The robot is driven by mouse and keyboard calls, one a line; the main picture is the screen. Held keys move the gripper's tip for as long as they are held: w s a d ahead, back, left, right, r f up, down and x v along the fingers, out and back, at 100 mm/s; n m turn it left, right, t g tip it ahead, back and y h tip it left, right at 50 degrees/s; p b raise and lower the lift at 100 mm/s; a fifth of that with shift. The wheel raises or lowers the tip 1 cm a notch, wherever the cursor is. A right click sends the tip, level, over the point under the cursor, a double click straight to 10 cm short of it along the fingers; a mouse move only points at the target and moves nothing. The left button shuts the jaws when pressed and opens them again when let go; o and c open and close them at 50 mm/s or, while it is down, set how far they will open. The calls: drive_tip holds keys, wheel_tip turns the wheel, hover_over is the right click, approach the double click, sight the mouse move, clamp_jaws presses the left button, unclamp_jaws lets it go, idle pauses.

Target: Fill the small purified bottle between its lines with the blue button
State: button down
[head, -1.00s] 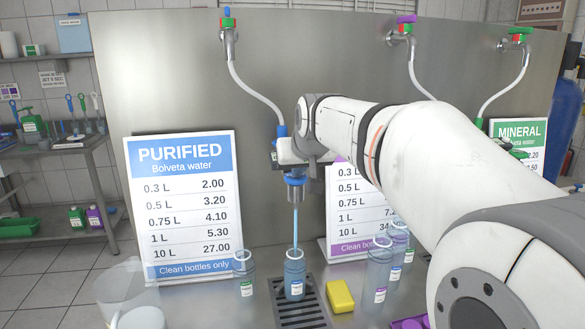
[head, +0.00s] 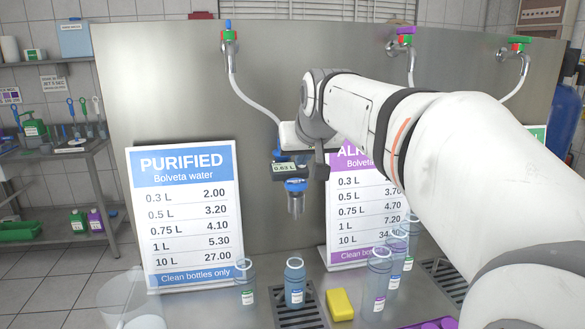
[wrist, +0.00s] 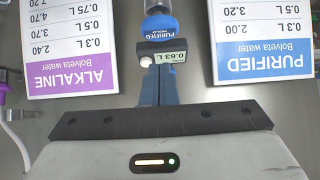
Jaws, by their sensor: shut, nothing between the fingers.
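The small bottle (head: 295,287) stands upright on the drain grate, under the purified nozzle (head: 296,203). It holds bluish water up near its shoulder; its fill lines are too small to read. No stream runs from the nozzle. The blue purified dispenser (wrist: 157,28) has a display (wrist: 172,56) reading 0.63 L; the display also shows in the head view (head: 285,168). I cannot make out the blue button. My gripper (wrist: 158,88) is shut and empty, with its fingertips close to the dispenser; I cannot tell whether they touch it.
A clear bottle (head: 246,284) stands left of the grate (head: 310,318). A yellow sponge (head: 340,304) lies to its right, with several clear bottles (head: 377,285) beyond. The purified price sign (head: 187,215) and alkaline sign (head: 338,258) stand behind.

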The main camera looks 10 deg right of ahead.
drive_tip(key=v, duration=0.6)
drive_tip(key=shift+s+r, duration=0.1)
drive_tip(key=shift+r, duration=0.05)
idle(0.9)
drive_tip(key=s+f+g, duration=0.3)
drive_tip(key=s+f, duration=0.7)
drive_tip(key=f, duration=0.5)
drive_tip(key=s+f+g, duration=0.3)
drive_tip(key=s+f, duration=0.7)
drive_tip(key=f, duration=0.5)
drive_tip(key=shift+s, duration=0.4)
drive_tip(key=shift+f, duration=0.1)
